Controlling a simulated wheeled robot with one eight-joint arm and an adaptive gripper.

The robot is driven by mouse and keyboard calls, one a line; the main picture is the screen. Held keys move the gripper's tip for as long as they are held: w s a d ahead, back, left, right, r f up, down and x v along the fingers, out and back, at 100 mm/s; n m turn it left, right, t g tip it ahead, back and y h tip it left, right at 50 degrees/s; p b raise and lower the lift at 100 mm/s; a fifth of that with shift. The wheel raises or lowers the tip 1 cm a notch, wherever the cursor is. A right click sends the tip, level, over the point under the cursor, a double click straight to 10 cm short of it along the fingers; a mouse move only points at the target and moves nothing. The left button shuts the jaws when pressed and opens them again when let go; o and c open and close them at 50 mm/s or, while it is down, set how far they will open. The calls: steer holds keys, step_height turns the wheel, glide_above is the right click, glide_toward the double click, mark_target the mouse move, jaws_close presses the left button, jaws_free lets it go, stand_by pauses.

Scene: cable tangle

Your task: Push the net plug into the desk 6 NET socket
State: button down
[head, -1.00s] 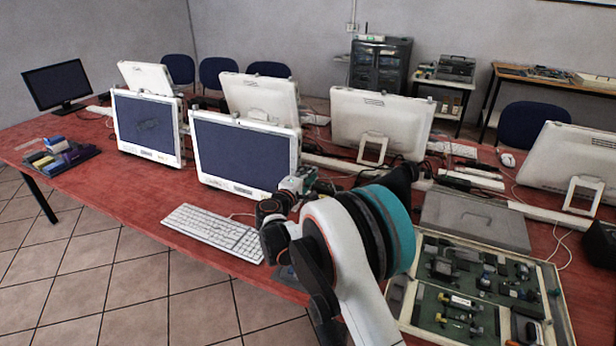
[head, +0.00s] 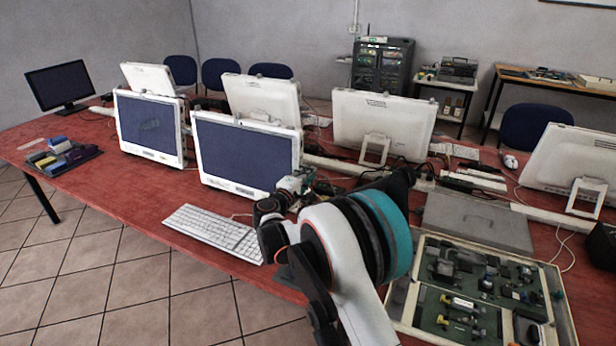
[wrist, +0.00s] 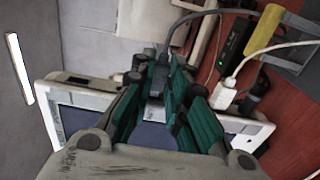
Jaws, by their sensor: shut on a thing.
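My gripper (wrist: 158,78) has teal fingers, and in the wrist view they close on a small dark plug (wrist: 159,55). A grey cable runs from this plug up and to the right. I take it to be the net plug, but its label is not readable and its front is hidden between the fingers. In the head view my gripper (head: 296,184) is over the red table, just right of the near monitor. The plug is too small to make out there. I cannot make out the desk 6 NET socket in either view.
A white plug (wrist: 224,94) on a white cable and a dark strip (wrist: 234,42) lie right of my fingers in the wrist view. A monitor (head: 245,151) stands close to my gripper. A keyboard (head: 214,233) lies in front, and a green-lined parts case (head: 424,322) stands right.

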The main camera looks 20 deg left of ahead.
steer(key=shift+a, duration=0.55)
steer(key=c, duration=1.5)
jaws_free()
